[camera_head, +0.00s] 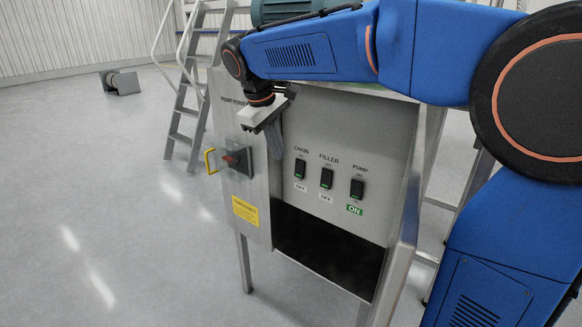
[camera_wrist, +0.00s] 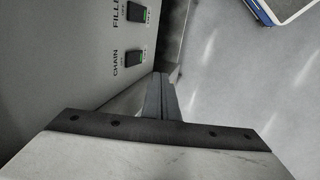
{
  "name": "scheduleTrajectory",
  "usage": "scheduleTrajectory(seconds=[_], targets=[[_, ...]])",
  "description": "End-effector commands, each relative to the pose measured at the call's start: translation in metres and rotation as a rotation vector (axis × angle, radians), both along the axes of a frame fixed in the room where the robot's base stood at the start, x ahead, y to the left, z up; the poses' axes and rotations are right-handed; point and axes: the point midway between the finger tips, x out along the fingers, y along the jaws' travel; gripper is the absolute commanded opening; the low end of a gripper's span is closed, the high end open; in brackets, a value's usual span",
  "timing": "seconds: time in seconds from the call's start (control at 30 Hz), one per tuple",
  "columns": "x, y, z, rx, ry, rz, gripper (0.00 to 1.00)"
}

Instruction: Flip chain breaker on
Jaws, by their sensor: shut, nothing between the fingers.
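The chain breaker (camera_head: 300,168) is a small black switch at the left of a row on a grey panel (camera_head: 340,125), with a white OFF label below it.
The filler breaker (camera_head: 326,178) reads OFF and the pump breaker (camera_head: 357,188) reads ON in green. A dark opening (camera_head: 325,245) lies below the panel. A ladder (camera_head: 187,110) stands behind.

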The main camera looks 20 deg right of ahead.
Motion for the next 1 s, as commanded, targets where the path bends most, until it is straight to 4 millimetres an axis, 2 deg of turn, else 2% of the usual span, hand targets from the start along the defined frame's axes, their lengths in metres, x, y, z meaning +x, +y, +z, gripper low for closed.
scheduleTrajectory(seconds=[0.37,0.57,0.93,1.0], targets=[[0.001,-0.002,-0.006,-0.001,0.001,0.000,0.00],[0.006,-0.009,-0.033,-0.001,0.003,-0.001,0.00],[0.018,-0.027,-0.094,-0.002,0.002,-0.001,0.00],[0.024,-0.034,-0.097,-0.001,0.001,-0.003,0.00]])
